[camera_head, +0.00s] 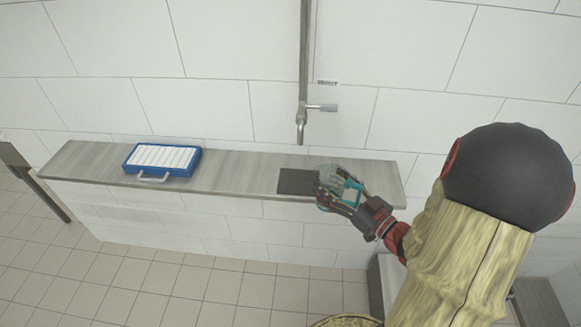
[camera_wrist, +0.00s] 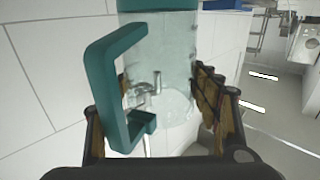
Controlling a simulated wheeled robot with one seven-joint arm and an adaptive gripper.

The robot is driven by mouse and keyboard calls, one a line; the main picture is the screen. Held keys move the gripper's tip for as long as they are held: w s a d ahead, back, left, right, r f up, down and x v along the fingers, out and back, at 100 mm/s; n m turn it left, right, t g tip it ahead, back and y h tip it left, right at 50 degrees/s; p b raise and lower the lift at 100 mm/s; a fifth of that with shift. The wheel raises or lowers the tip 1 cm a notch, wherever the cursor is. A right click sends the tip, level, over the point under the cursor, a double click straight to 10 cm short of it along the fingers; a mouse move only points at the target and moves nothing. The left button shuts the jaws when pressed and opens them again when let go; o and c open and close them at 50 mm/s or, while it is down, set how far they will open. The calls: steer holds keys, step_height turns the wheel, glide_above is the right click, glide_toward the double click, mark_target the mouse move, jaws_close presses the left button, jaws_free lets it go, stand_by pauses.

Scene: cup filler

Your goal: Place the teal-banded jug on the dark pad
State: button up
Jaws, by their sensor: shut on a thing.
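The teal-banded jug (camera_head: 328,172) is clear with a teal handle. In the wrist view the jug (camera_wrist: 172,60) fills the middle, its teal handle on the left and its teal band at the top edge. My gripper (camera_head: 343,190) is shut on the jug, with a finger on each side of its body in the wrist view (camera_wrist: 160,100). The dark pad (camera_head: 294,182) lies flat on the grey shelf. The jug and gripper overlap the pad's right edge in the head view. I cannot tell whether the jug touches the pad or shelf.
A tap (camera_head: 302,125) on a vertical pipe hangs above the pad, with a lever to its right. A blue case (camera_head: 163,160) with white strips sits further left on the shelf (camera_head: 235,174). The shelf between case and pad is clear. A tiled wall stands behind.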

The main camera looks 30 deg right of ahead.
steer(key=shift+w+a+f+b, duration=0.6)
steer(key=shift+w+b, duration=0.25)
steer(key=shift+w, duration=1.9)
steer(key=shift+w+a+f+b, duration=0.55)
steer(key=shift+w+b, duration=0.35)
steer(key=shift+w, duration=1.85)
steer(key=shift+w+a+f+b, duration=0.55)
steer(key=shift+w+b, duration=0.3)
steer(key=shift+w, duration=1.9)
steer(key=shift+f, duration=0.15)
steer(key=shift+f, duration=0.1)
steer(key=o, duration=1)
steer(key=shift+o, duration=0.8)
